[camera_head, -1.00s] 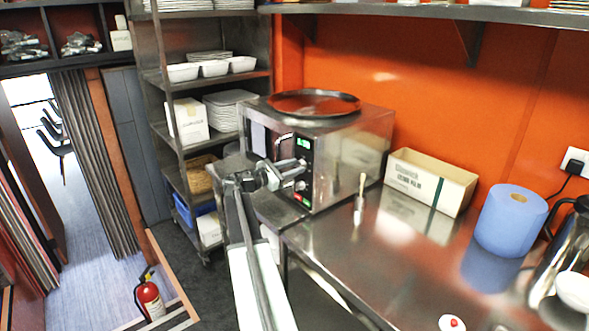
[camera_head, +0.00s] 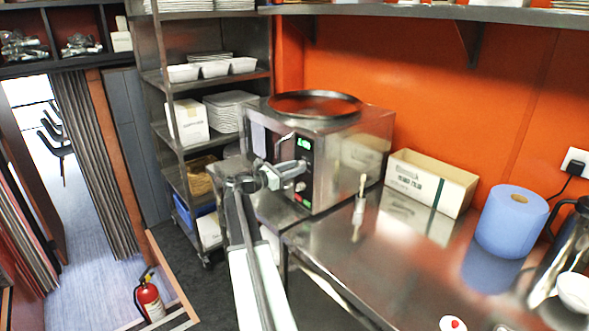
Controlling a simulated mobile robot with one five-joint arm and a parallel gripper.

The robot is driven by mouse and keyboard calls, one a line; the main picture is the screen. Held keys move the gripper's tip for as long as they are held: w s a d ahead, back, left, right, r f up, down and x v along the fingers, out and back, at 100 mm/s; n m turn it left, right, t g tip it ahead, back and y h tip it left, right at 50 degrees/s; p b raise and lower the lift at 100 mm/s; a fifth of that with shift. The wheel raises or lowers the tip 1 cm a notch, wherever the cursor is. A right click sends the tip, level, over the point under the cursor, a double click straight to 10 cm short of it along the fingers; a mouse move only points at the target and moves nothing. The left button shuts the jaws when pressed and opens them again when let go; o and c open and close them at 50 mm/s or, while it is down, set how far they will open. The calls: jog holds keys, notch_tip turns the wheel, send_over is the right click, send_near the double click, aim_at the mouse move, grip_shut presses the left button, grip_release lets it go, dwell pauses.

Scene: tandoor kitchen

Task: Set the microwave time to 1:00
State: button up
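The steel microwave (camera_head: 345,160) stands on the counter, its front facing left. Its dark control panel (camera_head: 304,160) carries a small lit green display (camera_head: 304,144), whose digits are too small to read surely. A round knob (camera_head: 300,187) sits lower on the panel, with a small red mark below it. My gripper (camera_head: 300,172) is at the panel, just above the knob and below the display. Its fingers point right and partly cover the panel. I cannot tell whether they touch it, or whether they are open or shut.
A round dark tray (camera_head: 315,104) lies on top of the microwave. A brush (camera_head: 360,190) stands beside it on the steel counter (camera_head: 350,255). A cardboard box (camera_head: 425,183) and a blue paper roll (camera_head: 510,222) are farther right. A shelf rack (camera_head: 160,90) stands behind at left.

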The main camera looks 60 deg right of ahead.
jog(key=o, duration=0.4)
jog(key=shift+s+f, duration=0.1)
jog(key=shift+s, duration=0.05)
jog(key=v, duration=0.7)
jog(key=shift+a, duration=0.35)
jog(key=shift+w, duration=0.25)
